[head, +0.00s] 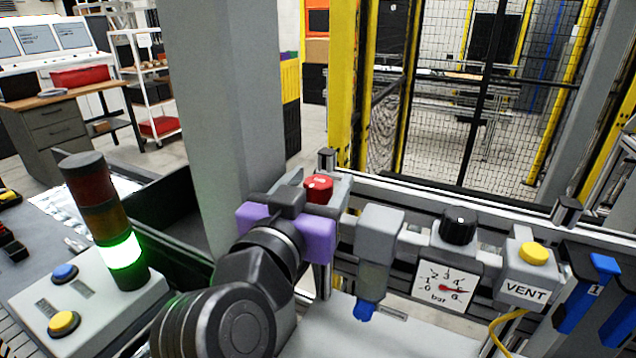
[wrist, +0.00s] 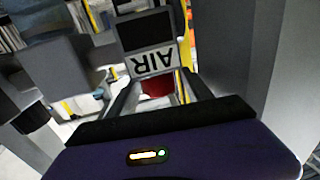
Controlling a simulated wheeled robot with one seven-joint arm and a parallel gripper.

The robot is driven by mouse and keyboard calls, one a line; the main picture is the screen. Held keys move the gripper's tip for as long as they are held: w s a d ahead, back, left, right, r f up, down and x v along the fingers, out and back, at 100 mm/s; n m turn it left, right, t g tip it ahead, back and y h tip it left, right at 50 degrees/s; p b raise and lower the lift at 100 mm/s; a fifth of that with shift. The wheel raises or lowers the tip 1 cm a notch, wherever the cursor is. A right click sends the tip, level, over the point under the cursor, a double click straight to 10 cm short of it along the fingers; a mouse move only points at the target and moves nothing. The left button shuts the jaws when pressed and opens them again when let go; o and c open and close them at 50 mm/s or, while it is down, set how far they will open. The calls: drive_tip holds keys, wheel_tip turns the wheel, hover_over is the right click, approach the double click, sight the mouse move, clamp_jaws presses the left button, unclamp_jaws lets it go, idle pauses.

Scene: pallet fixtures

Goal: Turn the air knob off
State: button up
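The red air knob (head: 318,188) sits on top of a grey valve block at the left end of the air line, and its upper face is in view. In the wrist view the red knob (wrist: 157,88) shows below the upside-down AIR label (wrist: 152,61). My gripper (head: 300,196), with a purple body, is right at the knob from the left and near side. In the wrist view its two dark fingers stand apart, one on each side of the knob, with what looks like a gap. Contact cannot be told. The pressure gauge (head: 443,287) has its red needle pointing right.
Right of the knob are a grey filter with a blue tip (head: 372,260), a black knob (head: 458,225) and a yellow VENT button (head: 533,253). A grey column (head: 225,100) stands behind my arm. A stack light (head: 105,225), lit green, stands on a button box at left.

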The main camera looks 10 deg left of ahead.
sight(313, 192)
drive_tip(key=shift+b+v, duration=0.9)
drive_tip(key=shift+v, duration=3)
